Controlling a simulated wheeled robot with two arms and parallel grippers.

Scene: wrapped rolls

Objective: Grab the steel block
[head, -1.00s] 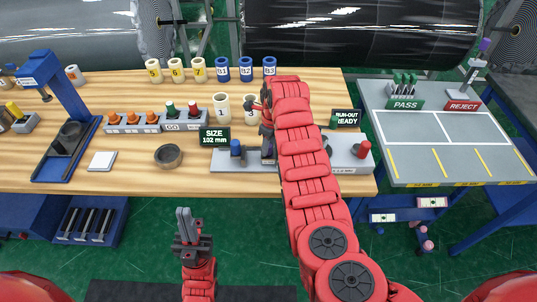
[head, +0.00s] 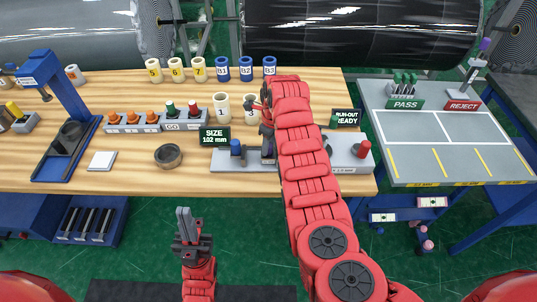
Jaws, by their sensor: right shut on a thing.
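My right arm reaches over the wooden bench, and its gripper (head: 267,150) is low at the grey size fixture (head: 232,161). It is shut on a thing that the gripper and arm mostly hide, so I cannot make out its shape. I cannot pick out the steel block with certainty; a pale square plate (head: 102,161) lies flat at the left of the bench, far from both grippers. My left gripper (head: 184,214) is in front of the bench, pointing away from me. Its fingers look close together, but their gap is unclear.
A dark ring (head: 168,157) lies left of the size display (head: 214,137). Numbered rolls (head: 221,107) stand behind the fixture. A GO rack (head: 150,124) with orange and green plugs is at left. The grey PASS/REJECT table (head: 450,150) stands at right, with marked areas clear.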

